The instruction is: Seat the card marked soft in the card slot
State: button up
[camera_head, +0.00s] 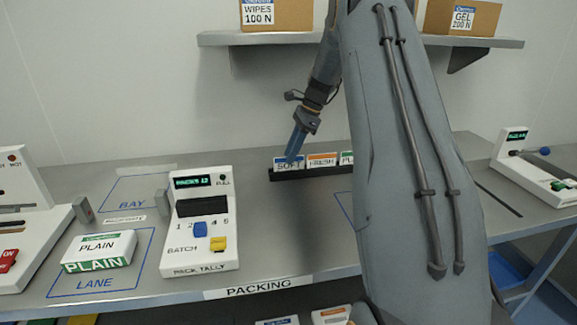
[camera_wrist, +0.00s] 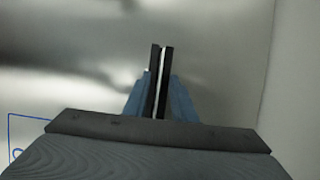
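The card marked SOFT (camera_head: 288,162) is white with a blue band. It stands at the left end of a low black rack (camera_head: 312,173) on the table. My gripper (camera_head: 291,158) points down with its blue fingertips right at this card, partly over its face. In the wrist view the blue fingers (camera_wrist: 160,98) flank two narrow dark strips with a thin white line between them. I cannot tell whether the fingers press on the card. I cannot make out for certain which opening is the card slot.
A FRESH card (camera_head: 322,160) and a green-banded card (camera_head: 346,158) share the rack. A PACK TALLY device (camera_head: 204,250), a PLAIN pack (camera_head: 99,250) and a white machine (camera_head: 25,240) stand to the left. Another device (camera_head: 535,170) is at right. A shelf (camera_head: 270,39) hangs above.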

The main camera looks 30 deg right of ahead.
jog(key=shift+f, duration=0.3)
dwell(0.5)
grip_shut()
